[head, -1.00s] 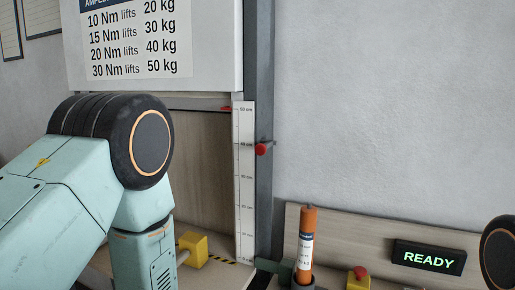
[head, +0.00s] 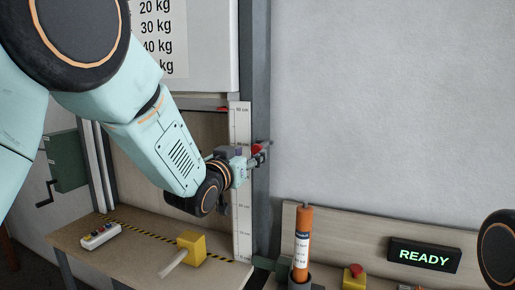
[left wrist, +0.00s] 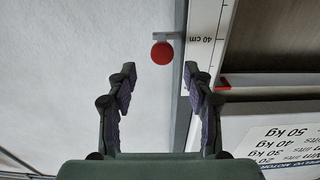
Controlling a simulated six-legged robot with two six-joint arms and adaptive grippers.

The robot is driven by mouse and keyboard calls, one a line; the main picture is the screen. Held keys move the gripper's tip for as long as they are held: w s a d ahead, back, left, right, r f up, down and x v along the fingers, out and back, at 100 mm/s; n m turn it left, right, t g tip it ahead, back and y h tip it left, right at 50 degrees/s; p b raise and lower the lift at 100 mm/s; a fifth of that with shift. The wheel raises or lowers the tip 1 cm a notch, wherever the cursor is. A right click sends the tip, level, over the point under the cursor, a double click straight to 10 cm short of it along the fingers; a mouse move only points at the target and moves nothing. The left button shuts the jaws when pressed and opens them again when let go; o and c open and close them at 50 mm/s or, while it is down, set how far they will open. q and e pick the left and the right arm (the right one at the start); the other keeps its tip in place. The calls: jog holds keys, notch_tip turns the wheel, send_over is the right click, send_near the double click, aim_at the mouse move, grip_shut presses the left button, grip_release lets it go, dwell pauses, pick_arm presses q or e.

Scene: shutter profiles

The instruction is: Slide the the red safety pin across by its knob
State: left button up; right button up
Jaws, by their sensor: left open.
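The red knob (head: 258,148) of the safety pin is at the grey upright post (head: 258,60), partly hidden behind my left gripper (head: 262,155) in the head view. In the left wrist view the round red knob (left wrist: 162,53) is in plain sight, with a short grey pin part above it running to the post. My left gripper (left wrist: 159,75) is open and empty there. The knob lies between the lines of its two fingers, just beyond the fingertips, and neither finger seems to touch it. My right gripper is not in view.
A white scale (head: 242,200) runs along the post, with a red pointer (head: 223,108) near its top. Below stand an orange cylinder (head: 302,245), a red button on a yellow box (head: 355,278), a yellow block (head: 192,246) and a READY display (head: 425,256). The wall right of the post is bare.

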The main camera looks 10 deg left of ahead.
aim_at(255, 149)
pick_arm(q)
jog(key=w, duration=0.2)
jog(key=w+p, duration=0.1)
jog(key=w, duration=0.1)
jog(key=shift+w+d, duration=0.2)
jog(key=shift+w, duration=0.15)
jog(key=shift+w+d, duration=0.15)
jog(key=shift+w, duration=0.45)
jog(key=shift+w+d, duration=0.15)
jog(key=shift+d, duration=0.05)
jog(key=shift+a, duration=0.1)
jog(key=shift+c, duration=0.3)
jog(key=shift+c, duration=0.9)
jog(key=c, duration=0.6)
grip_shut()
jog(key=shift+a, duration=0.1)
